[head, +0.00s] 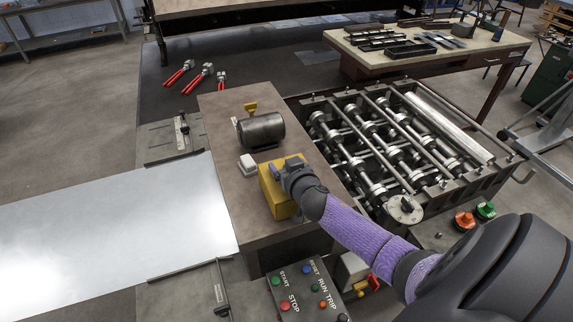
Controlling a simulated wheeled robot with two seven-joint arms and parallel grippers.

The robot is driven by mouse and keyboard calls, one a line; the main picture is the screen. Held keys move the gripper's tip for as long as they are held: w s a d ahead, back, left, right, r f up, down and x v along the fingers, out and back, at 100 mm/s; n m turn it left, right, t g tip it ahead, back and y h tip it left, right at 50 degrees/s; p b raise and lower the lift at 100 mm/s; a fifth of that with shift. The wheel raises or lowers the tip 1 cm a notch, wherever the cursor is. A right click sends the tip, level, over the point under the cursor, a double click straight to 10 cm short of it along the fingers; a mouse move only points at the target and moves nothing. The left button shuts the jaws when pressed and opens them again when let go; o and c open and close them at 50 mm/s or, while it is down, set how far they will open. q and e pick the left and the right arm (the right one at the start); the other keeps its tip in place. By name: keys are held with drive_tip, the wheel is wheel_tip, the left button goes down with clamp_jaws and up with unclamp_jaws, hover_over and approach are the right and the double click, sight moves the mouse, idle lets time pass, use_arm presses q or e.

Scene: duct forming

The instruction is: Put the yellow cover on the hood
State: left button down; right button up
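The yellow cover (271,193) is a box-like yellow piece near the middle of the head view, at the right edge of the brown hood (222,195). I cannot tell whether it rests on the hood's top or is held just above it. My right gripper (279,173) is at the cover's upper right part, reaching in from the lower right with a purple-sleeved arm. Its fingers are small and partly hidden against the cover, so I cannot tell whether they are closed on it. My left gripper is not in view.
A dark motor (261,130) and a small white box (247,164) sit on the hood beyond the cover. A roller machine (400,150) stands to the right. A metal sheet (110,230) lies left. A button panel (303,290) is in front. Red-handled tools (197,80) lie behind.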

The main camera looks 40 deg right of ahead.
drive_tip(key=shift+s+r, duration=0.1)
drive_tip(key=shift+r, duration=0.15)
drive_tip(key=p+v, duration=0.1)
drive_tip(key=v, duration=1)
drive_tip(key=shift+s+a, duration=0.2)
drive_tip(key=shift+s, duration=0.15)
